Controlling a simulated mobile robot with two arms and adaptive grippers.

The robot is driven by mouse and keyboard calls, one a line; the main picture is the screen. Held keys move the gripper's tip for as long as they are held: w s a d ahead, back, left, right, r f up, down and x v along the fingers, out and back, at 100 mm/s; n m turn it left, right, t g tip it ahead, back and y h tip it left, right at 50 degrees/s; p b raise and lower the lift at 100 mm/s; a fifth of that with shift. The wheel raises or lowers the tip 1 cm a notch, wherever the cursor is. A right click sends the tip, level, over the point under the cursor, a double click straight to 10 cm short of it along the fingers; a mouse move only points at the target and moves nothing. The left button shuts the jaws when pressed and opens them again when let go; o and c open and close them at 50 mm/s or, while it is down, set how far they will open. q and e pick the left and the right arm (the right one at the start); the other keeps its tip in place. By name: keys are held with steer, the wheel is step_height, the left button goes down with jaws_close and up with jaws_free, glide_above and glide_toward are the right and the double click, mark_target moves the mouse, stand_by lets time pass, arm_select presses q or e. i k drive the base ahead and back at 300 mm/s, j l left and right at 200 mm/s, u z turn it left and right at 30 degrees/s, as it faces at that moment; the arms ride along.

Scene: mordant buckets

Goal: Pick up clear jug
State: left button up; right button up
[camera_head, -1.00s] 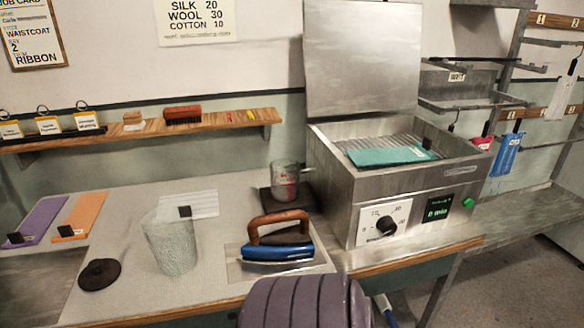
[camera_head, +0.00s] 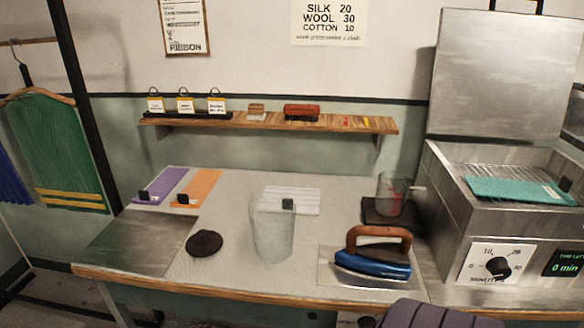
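I cannot tell for certain which of the two is the clear jug.
A blue iron (camera_head: 372,266) with a brown handle rests on a metal plate near the front edge. A dark round lid (camera_head: 204,243) lies left of the tall container. Purple (camera_head: 162,186) and orange (camera_head: 197,187) strips lie behind. A metal bath (camera_head: 450,205) stands at the right.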

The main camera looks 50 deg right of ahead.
mark_target(272, 217)
steer(key=z, duration=1.55)
